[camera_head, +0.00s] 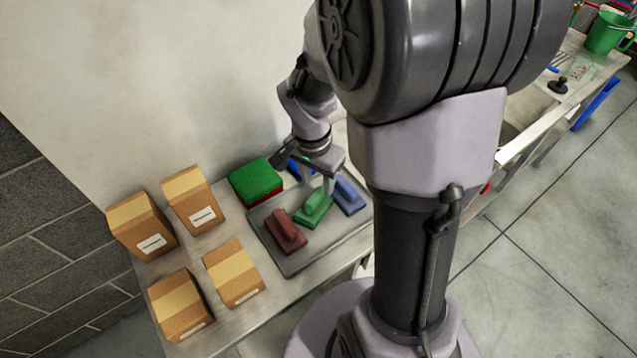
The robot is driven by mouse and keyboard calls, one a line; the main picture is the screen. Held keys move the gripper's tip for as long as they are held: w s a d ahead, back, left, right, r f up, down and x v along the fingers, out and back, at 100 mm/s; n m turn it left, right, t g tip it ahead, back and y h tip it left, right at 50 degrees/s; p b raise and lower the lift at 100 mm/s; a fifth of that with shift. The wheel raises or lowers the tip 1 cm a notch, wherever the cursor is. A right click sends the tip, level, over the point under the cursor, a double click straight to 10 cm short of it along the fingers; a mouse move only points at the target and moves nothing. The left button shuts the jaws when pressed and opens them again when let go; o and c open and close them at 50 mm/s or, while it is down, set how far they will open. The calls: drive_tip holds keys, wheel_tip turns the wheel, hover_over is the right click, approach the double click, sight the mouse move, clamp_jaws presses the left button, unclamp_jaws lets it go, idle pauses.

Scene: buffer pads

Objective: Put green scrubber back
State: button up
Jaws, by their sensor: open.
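The green scrubber (314,209) lies on a grey tray (308,261), between a red scrubber (285,232) on its left and a blue scrubber (349,196) on its right. My gripper (318,186) is open, with its fingers directly above or around the green scrubber's handle. I cannot tell whether they touch it. A stack of pads (256,180), green on top with red below, lies on the table left of my gripper. A blue thing (295,167) shows partly behind my gripper.
Several cardboard boxes (235,277) stand on the left part of the table (261,310). A wall rises behind it. At the far right, another table holds a green bucket (606,33) and a black-handled item (559,86). My arm hides the middle of the view.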

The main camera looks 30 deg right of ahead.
sight(316, 199)
wheel_tip(316, 199, up, 8)
drive_tip(key=p, duration=0.2)
drive_tip(key=s+a+r+n+t+y, duration=0.3)
drive_tip(key=s+a+r+n+t, duration=0.2)
drive_tip(key=s+a+r+n, duration=0.3)
drive_tip(key=s+a+r, duration=0.3)
drive_tip(key=a, duration=0.4)
drive_tip(key=shift+s+a+r+n, duration=0.2)
drive_tip(key=shift+s+r+n, duration=0.15)
drive_tip(key=shift+n, duration=0.05)
